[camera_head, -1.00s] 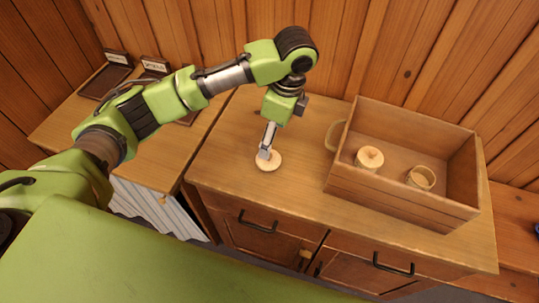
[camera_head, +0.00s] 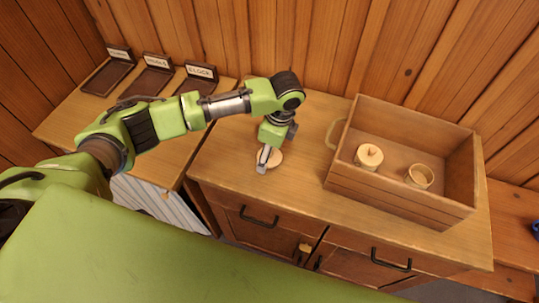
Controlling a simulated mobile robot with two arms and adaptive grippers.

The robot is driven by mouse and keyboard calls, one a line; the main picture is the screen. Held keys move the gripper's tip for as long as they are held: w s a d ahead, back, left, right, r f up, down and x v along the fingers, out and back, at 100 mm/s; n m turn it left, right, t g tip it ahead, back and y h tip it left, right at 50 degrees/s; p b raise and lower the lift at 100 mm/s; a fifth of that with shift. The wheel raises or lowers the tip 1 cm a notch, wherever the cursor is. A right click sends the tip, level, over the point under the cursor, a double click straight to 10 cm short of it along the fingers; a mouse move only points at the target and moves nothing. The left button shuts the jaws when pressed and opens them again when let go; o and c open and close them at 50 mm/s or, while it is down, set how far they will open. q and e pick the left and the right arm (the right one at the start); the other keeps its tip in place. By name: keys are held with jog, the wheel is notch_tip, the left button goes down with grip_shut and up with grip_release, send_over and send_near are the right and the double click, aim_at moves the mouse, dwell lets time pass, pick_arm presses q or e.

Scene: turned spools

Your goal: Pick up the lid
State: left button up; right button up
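A pale round wooden disc, which looks like the lid (camera_head: 277,159), lies on the wooden cabinet top (camera_head: 235,185). My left gripper (camera_head: 262,167) points down at the disc's left side and covers part of it. The picture is too small to show whether the fingers touch or grip the disc, or how far they are apart. The disc appears to rest on the surface. My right gripper is not in view.
An open wooden crate (camera_head: 395,205) on the right holds a pale round container with a small reddish tip on top (camera_head: 369,157) and an open pale cup (camera_head: 420,176). Several dark trays with lettered cards (camera_head: 152,81) stand at the back left. The cabinet's front left is clear.

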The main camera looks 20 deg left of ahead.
pick_arm(q)
jog(key=c, duration=1)
jog(key=shift+o, duration=0.2)
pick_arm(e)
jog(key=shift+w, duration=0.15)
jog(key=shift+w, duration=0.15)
